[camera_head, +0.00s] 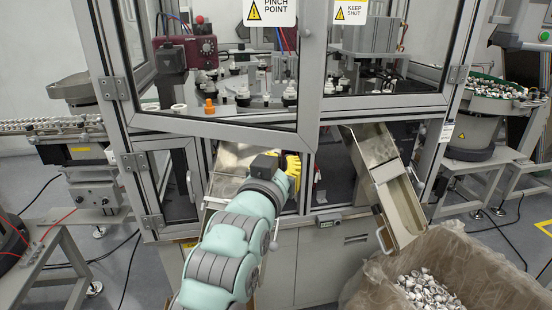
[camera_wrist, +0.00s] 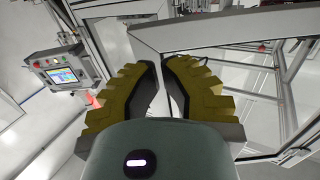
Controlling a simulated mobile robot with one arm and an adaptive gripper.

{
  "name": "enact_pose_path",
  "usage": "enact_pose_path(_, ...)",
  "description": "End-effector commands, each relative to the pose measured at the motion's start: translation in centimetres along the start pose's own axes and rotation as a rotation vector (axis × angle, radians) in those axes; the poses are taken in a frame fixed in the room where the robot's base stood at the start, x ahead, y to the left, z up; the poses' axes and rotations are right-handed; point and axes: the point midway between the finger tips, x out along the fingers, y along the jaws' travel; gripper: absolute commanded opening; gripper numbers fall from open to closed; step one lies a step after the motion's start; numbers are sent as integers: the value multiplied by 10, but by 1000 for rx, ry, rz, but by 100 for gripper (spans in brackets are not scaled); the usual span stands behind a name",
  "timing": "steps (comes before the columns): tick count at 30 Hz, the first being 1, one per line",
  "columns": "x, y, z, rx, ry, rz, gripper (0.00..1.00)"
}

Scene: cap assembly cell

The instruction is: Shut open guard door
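The guard door (camera_head: 215,128) with the PINCH POINT sign is a clear panel in a grey metal frame. It is hinged at its left and stands swung outward from the cell, its bottom rail slanting toward me. My gripper (camera_head: 292,165), with yellow fingers, is just below the door's lower right corner. In the wrist view, my gripper (camera_wrist: 162,70) has its fingers close together with a narrow gap. A grey frame (camera_wrist: 235,58) with a clear panel runs behind them, and one edge shows in the gap. Whether the fingers touch it is unclear.
A neighbouring door (camera_head: 385,107) carries a KEEP SHUT sign. A chute (camera_head: 400,205) slopes down toward a lined box (camera_head: 480,260) with metal caps at the right. A lower door (camera_head: 178,190) with a handle is at the left. A control screen (camera_wrist: 62,75) shows in the wrist view.

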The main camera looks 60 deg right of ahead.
Motion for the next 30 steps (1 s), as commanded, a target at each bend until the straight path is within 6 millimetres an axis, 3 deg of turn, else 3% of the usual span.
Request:
enact_pose_path(18, 66, -1, -4, 0, 1, -2, 0)
enact_pose_path(30, 78, -1, -2, 0, 1, -1, 0)
